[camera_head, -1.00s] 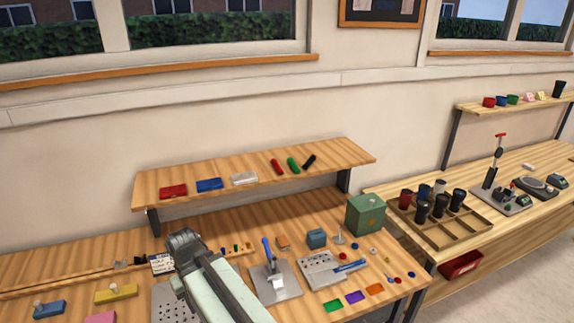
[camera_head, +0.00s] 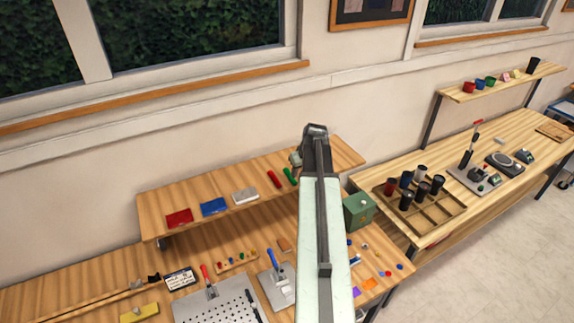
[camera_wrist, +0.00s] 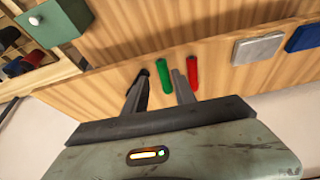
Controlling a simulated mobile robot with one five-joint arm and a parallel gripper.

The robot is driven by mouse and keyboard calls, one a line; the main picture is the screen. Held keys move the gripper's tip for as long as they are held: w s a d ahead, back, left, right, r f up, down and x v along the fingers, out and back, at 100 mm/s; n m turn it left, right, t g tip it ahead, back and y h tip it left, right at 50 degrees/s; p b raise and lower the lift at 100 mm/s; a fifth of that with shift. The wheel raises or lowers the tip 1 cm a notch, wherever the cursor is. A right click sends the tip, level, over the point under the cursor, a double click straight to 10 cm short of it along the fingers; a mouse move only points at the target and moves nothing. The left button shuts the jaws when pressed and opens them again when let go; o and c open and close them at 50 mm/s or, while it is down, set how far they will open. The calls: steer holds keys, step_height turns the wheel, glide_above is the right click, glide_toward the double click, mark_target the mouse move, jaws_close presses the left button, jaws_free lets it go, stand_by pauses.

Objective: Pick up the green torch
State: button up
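The green torch (camera_head: 289,176) lies on the raised wooden shelf (camera_head: 225,180), partly beside my arm in the head view. In the wrist view the green torch (camera_wrist: 161,77) appears between my two fingertips, a little ahead of them. My gripper (camera_wrist: 158,84) is open and empty, pointing at the shelf; its fingers are mostly hidden in the head view. The red torch (camera_wrist: 192,72) lies just outside the right finger in the wrist view, and also shows in the head view (camera_head: 273,179). The black torch (camera_wrist: 144,74) is partly hidden by the left finger.
A silver box (camera_head: 245,195), a blue box (camera_head: 214,207) and a red box (camera_head: 179,217) sit along the shelf. A green box (camera_head: 358,210) stands on the bench below. A compartment tray (camera_head: 440,222) with dark cups is on the right table.

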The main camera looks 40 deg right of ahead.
mark_target(294, 181)
steer(key=b+x, duration=0.2)
steer(key=x, duration=0.1)
steer(key=shift+a+b, duration=0.1)
steer(key=shift+b, duration=0.3)
steer(key=shift+w+f, duration=0.1)
steer(key=shift+w, duration=0.05)
steer(key=b+x, duration=0.4)
steer(key=x, duration=0.1)
steer(key=shift+w+f+b, duration=0.1)
steer(key=shift+b, duration=0.2)
steer(key=shift+r, duration=0.25)
jaws_close()
